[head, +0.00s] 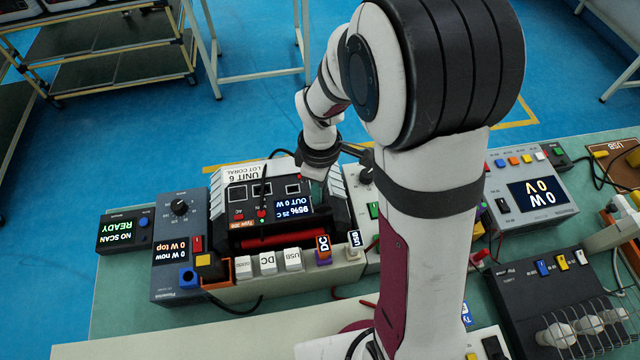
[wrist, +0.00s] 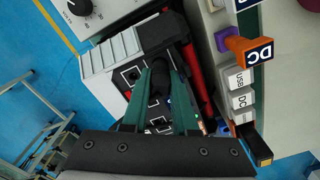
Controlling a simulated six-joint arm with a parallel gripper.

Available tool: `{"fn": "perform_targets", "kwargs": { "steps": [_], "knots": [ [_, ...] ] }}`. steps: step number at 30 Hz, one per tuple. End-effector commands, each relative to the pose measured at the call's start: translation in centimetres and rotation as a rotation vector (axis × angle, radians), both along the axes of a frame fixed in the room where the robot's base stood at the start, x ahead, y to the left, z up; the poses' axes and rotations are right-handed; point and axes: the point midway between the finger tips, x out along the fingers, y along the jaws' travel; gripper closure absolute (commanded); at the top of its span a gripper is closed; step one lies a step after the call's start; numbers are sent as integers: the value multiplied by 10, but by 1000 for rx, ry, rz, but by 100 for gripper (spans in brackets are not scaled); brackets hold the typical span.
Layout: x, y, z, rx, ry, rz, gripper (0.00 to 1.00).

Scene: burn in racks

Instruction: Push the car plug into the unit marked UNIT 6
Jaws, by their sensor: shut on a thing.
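UNIT 6 (head: 338,215) is a black unit with pale ribbed ends, printed upside down in the head view. Its face has square sockets, a red button and a lit screen reading 95% and OUT 0 W. In the wrist view the unit (wrist: 112,100) lies beneath my gripper (wrist: 160,72). The green fingers are shut on a dark cylindrical piece, the car plug (wrist: 161,84), over the unit's face. I cannot tell whether its tip is in a socket. In the head view my arm hides much of the gripper and plug.
A meter box (head: 180,245) and a NO SCAN READY display (head: 124,232) stand left. Cables cross the bench.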

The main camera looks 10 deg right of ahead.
Motion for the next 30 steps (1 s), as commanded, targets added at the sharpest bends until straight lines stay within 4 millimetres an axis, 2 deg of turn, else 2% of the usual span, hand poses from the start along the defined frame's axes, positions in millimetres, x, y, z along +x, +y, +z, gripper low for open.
{"fn": "perform_targets", "kwargs": {
  "steps": [22,23,28,30],
  "knots": [
    [-1,0,-16,-1,3,0,100],
    [-1,0,-16,0,2,1,70],
    [-1,0,-15,1,3,0,39],
    [-1,0,-16,0,4,-1,38]
  ]
}}
